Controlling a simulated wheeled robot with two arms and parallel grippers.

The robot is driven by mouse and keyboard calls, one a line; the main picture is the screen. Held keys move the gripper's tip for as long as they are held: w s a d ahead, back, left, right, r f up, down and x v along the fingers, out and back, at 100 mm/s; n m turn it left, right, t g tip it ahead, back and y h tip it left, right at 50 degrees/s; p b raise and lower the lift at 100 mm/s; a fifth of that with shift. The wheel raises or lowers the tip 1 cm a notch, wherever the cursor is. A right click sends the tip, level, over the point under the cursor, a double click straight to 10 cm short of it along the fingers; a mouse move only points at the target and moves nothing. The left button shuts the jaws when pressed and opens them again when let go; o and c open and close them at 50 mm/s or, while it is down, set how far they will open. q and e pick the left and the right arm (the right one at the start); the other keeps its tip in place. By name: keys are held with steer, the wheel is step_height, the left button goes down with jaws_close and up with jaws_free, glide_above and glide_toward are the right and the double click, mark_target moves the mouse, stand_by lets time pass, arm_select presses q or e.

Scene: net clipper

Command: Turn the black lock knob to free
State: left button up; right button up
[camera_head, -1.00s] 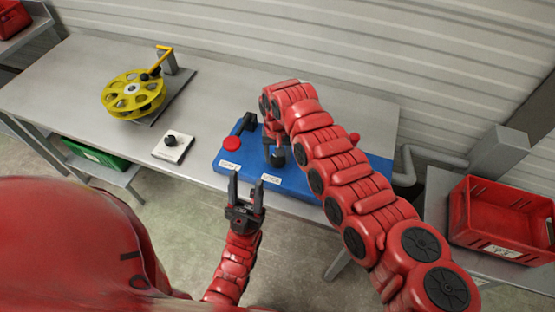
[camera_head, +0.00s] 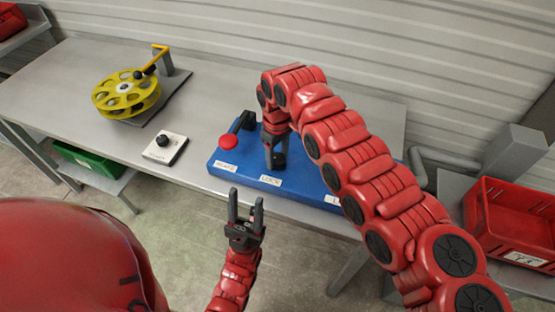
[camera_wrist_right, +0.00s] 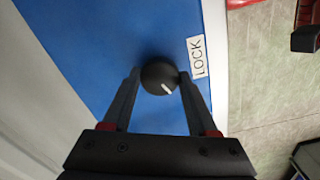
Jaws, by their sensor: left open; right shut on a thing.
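The black lock knob (camera_wrist_right: 160,77) stands on the blue panel (camera_head: 312,188) beside a white "LOCK" label (camera_wrist_right: 196,56). A white pointer line shows on its top, slanting toward the lower right in the right wrist view. My right gripper (camera_wrist_right: 158,78) is shut on the knob, one finger on each side; in the head view it (camera_head: 273,158) comes down from above and mostly hides the knob. My left gripper (camera_head: 245,207) is open and empty, in front of the table edge, below the blue panel.
A red button (camera_head: 228,141) and a black handle (camera_head: 243,121) are on the panel's left. A white box with a black knob (camera_head: 165,147) and a yellow reel (camera_head: 126,94) stand farther left. A red crate (camera_head: 512,222) is at the right. Bare table lies between box and panel.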

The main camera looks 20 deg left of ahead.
steer(key=shift+n+b, duration=0.3)
steer(key=shift+n, duration=0.3)
steer(key=o, duration=1.4)
step_height(320, 180, up, 12)
steer(key=b, duration=0.2)
step_height(320, 180, up, 6)
steer(key=f+p, duration=0.1)
steer(key=p, duration=0.1)
glide_above(277, 157)
steer(key=shift+s+d+r, duration=0.1)
steer(key=shift+d+r, duration=0.05)
steer(key=shift+r, duration=0.05)
